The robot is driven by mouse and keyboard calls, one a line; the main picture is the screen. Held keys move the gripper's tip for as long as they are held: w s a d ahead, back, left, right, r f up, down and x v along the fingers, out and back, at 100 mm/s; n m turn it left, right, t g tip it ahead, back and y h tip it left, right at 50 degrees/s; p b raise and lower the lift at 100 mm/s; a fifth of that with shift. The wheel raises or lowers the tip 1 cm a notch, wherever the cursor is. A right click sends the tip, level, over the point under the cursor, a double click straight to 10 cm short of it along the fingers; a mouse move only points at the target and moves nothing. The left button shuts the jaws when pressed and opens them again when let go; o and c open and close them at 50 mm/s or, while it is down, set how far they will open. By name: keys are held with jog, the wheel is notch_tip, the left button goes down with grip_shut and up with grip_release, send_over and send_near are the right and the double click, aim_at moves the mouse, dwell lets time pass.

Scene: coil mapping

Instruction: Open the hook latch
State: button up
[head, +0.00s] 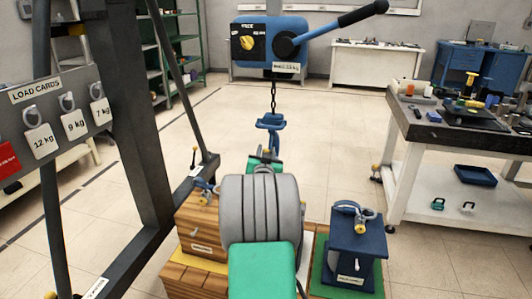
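A blue hook (270,122) hangs on a dark chain (273,95) below the blue hoist (268,44). It is small in the head view, and I cannot make out whether its latch is open or shut. My arm appears to fill the lower middle of the view, with a large grey ribbed part and green parts in line with the hook. My gripper cannot be made out clearly. Its fingers are hidden or too small to tell, and I cannot tell whether they touch the hook.
A wooden block (200,225) with a shackle stands left of the arm, and a dark blue block (356,250) with a shackle stands right. A dark frame with load cards (50,110) is at left. A workbench (462,130) stands right. Open floor lies between.

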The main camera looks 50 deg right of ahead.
grip_shut()
dwell(1.1)
